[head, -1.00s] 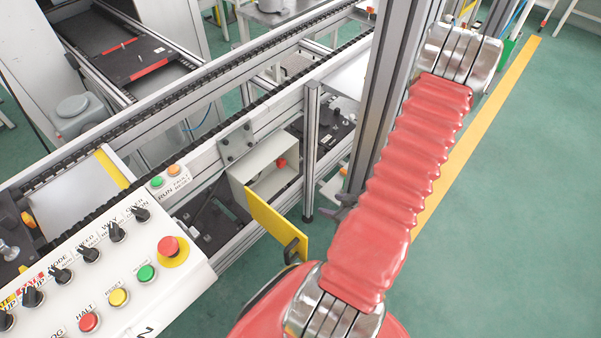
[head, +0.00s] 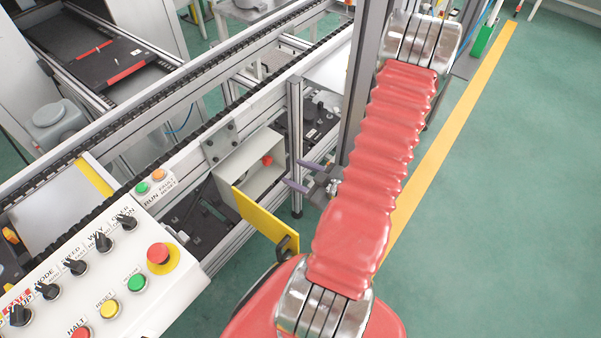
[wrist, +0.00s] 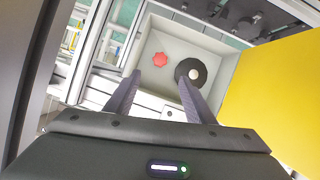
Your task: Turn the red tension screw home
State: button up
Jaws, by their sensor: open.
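The red tension screw (head: 267,159) is a small red knob inside an open pale box (head: 232,172) on the side of the conveyor frame. In the wrist view the red screw (wrist: 160,59) is lobed and sits in the box (wrist: 215,45), just beyond my fingertips. My gripper (head: 288,173) is open and empty to the right of the box, its dark fingers pointing left toward it. In the wrist view my gripper (wrist: 158,78) has its fingers apart, with the screw seen between and beyond the tips. No contact with the screw shows.
An aluminium post (head: 295,140) stands between box and arm.

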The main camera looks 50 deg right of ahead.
aim_at(269, 162)
jog(key=x, duration=1.3)
jog(key=shift+c, duration=0.2)
jog(key=shift+a, duration=0.1)
grip_shut()
jog(key=shift+f, duration=0.1)
dwell(0.6)
jog(key=shift+m+y, duration=1)
jog(key=shift+m, duration=0.1)
